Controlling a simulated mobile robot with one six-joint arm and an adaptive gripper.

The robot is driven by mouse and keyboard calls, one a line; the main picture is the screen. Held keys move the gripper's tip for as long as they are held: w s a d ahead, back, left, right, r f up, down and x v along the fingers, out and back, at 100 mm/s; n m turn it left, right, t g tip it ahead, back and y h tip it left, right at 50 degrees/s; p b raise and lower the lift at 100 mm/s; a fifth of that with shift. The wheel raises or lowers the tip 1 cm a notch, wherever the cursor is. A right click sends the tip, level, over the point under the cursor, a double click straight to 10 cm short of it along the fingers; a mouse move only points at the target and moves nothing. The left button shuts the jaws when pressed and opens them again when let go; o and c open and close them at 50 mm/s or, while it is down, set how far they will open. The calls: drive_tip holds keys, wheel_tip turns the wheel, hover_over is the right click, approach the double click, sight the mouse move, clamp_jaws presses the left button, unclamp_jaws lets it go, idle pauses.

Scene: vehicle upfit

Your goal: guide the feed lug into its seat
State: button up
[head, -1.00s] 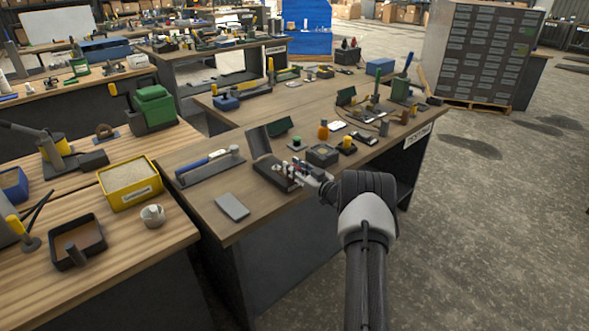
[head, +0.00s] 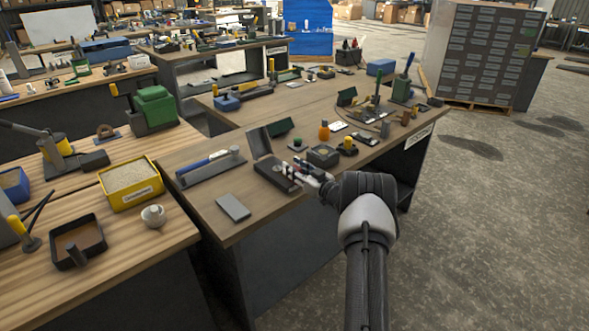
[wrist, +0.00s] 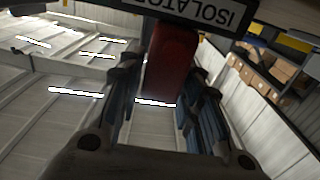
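An open dark box (head: 273,176) with its lid (head: 259,142) raised stands near the front edge of the middle bench. My gripper (head: 299,171) is at the right side of this box, small in the head view. The red piece reaches up to a dark edge with a label (wrist: 200,10) reading "ISOLATO…". The seat is hidden, and I cannot tell whether the lug touches it.
A grey plate (head: 233,207) lies left of the box. A long tray (head: 210,168) with a blue-handled tool lies behind it. A grey block (head: 323,155) and a yellow-topped part (head: 347,146) stand close to the right of my gripper. Open floor lies right of the bench.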

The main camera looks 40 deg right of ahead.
drive_tip(key=shift+s, duration=0.15)
drive_tip(key=shift+s+d+p, duration=0.1)
drive_tip(key=shift+s+p, duration=0.35)
drive_tip(key=shift+s, duration=1.05)
drive_tip(key=shift+s, duration=0.1)
drive_tip(key=shift+o, duration=0.3)
drive_tip(key=o, duration=0.5)
drive_tip(key=c, duration=0.6)
drive_tip(key=shift+o, duration=0.2)
